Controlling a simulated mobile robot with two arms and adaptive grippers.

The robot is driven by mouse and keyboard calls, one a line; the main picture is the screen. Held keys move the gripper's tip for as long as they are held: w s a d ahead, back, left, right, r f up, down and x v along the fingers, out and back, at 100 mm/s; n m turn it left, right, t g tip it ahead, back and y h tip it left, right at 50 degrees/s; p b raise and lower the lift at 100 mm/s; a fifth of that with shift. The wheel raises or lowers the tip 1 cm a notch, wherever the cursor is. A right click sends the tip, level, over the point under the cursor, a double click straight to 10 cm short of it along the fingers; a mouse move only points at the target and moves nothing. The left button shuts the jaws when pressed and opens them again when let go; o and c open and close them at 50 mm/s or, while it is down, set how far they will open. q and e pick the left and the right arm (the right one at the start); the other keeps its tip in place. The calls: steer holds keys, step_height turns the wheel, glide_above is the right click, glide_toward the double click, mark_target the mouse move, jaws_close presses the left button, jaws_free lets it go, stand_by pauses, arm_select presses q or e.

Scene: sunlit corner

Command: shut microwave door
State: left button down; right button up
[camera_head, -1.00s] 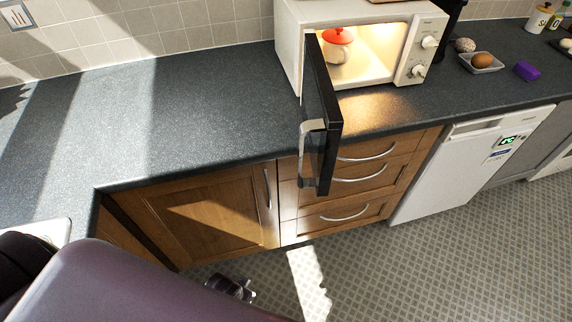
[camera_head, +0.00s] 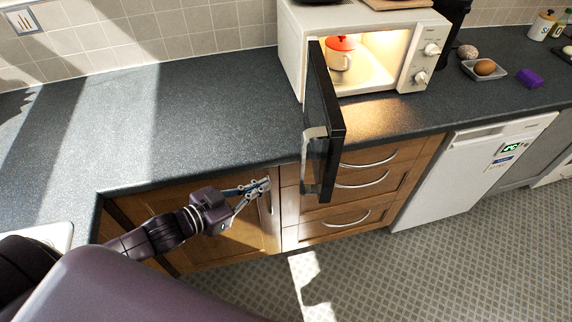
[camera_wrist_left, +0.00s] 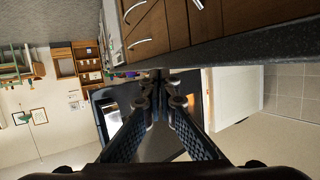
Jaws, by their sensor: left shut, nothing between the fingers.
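The white microwave (camera_head: 294,50) stands on the dark counter with its lit inside showing. Its black door (camera_head: 322,120) is swung wide open and juts out past the counter's front edge. A white pot with a red lid (camera_head: 340,56) sits inside. My left gripper (camera_head: 266,184) is shut and empty, in front of the wooden cupboard, left of the door and apart from it in the head view. In the left wrist view the shut fingertips (camera_wrist_left: 162,82) overlap the dark door (camera_wrist_left: 190,92) beyond; the microwave's white side (camera_wrist_left: 235,95) shows too. My right gripper is not in view.
The counter (camera_head: 215,110) left of the microwave is clear. Wooden drawers with metal handles (camera_head: 345,218) lie below the door. A white appliance (camera_head: 460,170) stands to the right. A tray with a brown egg-like thing (camera_head: 485,68) and a purple block (camera_head: 529,79) lie on the counter.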

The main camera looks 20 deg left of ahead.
arm_select(q)
steer(key=s+a+r+m+g+h, duration=0.3)
steer(key=r+h, duration=0.2)
steer(key=r, duration=0.1)
steer(key=s+a+r+m+g+h, duration=0.2)
steer(key=s+a+r+m+h, duration=0.15)
steer(key=r+h, duration=0.2)
steer(key=f+p+x, duration=0.1)
steer(key=p+x, duration=0.2)
steer(key=x, duration=1.2)
steer(key=shift+y+p, duration=0.4)
steer(key=shift+y, duration=0.05)
steer(key=shift+s+r, duration=0.1)
steer(key=shift+d, duration=0.1)
